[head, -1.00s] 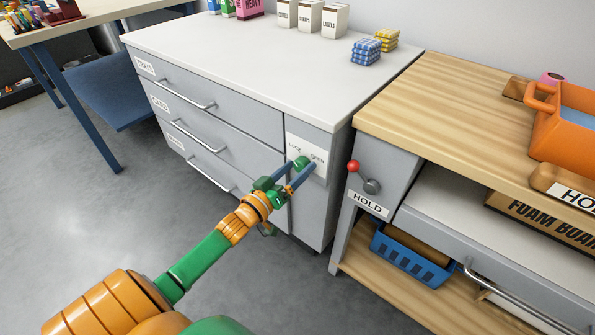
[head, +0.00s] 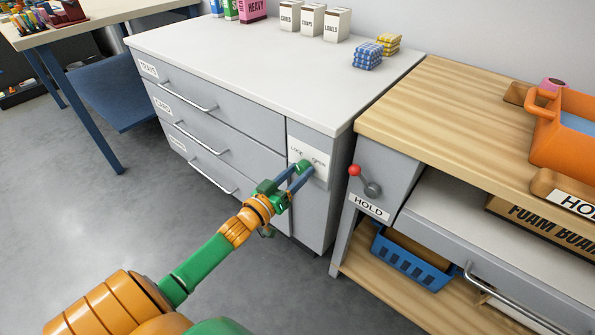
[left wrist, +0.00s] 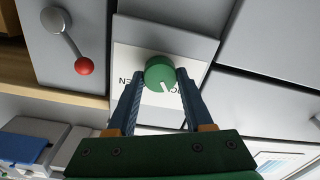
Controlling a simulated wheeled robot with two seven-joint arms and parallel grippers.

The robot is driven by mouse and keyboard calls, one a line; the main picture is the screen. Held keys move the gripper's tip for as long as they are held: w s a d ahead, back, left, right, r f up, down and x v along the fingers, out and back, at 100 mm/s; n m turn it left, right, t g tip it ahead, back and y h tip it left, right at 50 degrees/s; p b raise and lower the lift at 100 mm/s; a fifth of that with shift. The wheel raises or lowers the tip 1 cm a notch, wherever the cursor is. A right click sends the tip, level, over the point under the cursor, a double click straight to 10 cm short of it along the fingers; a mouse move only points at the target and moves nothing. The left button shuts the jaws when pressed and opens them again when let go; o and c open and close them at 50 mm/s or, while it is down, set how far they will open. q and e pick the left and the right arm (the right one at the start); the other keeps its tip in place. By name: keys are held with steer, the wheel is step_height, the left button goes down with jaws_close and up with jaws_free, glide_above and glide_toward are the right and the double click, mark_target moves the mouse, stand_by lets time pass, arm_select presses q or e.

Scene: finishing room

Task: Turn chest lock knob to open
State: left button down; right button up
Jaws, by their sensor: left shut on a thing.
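The chest (head: 235,68) is a grey cabinet with three drawers on the left and a narrow panel on the right. A white plate marked LOCK and OPEN (head: 321,160) sits on that panel. The green lock knob (head: 303,167) is on the plate and shows clearly in the left wrist view (left wrist: 160,72), with a white pointer line directed toward the lettering. My left gripper (head: 296,175) is shut on the knob, one blue finger on each side. In the left wrist view its fingers (left wrist: 161,84) touch the knob's sides. My right gripper is not in view.
A wooden-topped bench (head: 440,105) stands close on the right, with a red-tipped lever (head: 364,181) above a HOLD label. A blue basket (head: 411,262) sits on its lower shelf. Small boxes (head: 311,20) stand on the chest's back edge. Open floor lies at left.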

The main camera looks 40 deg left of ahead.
arm_select(q)
steer(key=m+p, duration=0.1)
steer(key=m, duration=0.2)
steer(key=shift+m, duration=0.4)
steer(key=m, duration=0.5)
steer(key=shift+p, duration=0.3)
steer(key=m, duration=0.4)
steer(key=shift+d+f+m, duration=0.1)
steer(key=shift+m, duration=1.5)
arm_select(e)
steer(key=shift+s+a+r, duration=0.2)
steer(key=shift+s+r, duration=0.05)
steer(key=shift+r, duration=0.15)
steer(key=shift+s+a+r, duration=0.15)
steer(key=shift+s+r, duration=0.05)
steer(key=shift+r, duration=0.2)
arm_select(q)
steer(key=shift+m, duration=0.4)
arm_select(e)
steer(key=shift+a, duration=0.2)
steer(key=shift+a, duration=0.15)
